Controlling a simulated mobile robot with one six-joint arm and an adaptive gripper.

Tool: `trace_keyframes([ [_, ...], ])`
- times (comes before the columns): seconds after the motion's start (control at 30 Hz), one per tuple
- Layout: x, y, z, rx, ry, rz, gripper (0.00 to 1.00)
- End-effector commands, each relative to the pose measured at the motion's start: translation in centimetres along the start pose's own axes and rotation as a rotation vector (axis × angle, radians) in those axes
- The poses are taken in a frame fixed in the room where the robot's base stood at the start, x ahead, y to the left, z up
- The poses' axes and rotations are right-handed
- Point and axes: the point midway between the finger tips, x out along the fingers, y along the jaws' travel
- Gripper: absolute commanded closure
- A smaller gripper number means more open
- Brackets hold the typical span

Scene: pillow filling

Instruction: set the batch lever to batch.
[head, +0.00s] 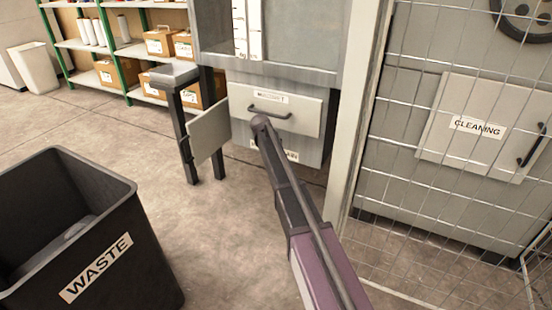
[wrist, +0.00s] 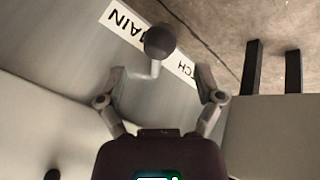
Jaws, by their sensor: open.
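The batch lever (wrist: 159,43), a dark ball knob on a pale bent stem, shows upside down in the wrist view. Its knob covers part of the label strip between the word MAIN (wrist: 124,20) and the letters TCH (wrist: 187,68). I cannot tell which setting it stands at. My gripper (wrist: 163,82) is open, with one finger on each side of the stem and the knob just beyond the fingertips. No clear contact shows. In the head view my arm hides the lever and part of the lower label (head: 290,156) on the cabinet's lower front.
Above that label is a drawer front (head: 300,112) with a dark handle. A pale flap (head: 209,129) stands out at its left. A wire mesh fence (head: 400,205) is close at the right. A black WASTE bin (head: 130,225) stands at the left; floor between is clear.

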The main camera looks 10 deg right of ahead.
Motion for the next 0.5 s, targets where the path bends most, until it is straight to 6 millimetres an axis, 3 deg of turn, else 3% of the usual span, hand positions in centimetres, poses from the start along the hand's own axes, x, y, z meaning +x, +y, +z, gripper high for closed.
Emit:
trace_keyframes([
  [0.5, 4.5, -0.1, 0.0, -0.001, 0.0, 0.0, 0.15],
])
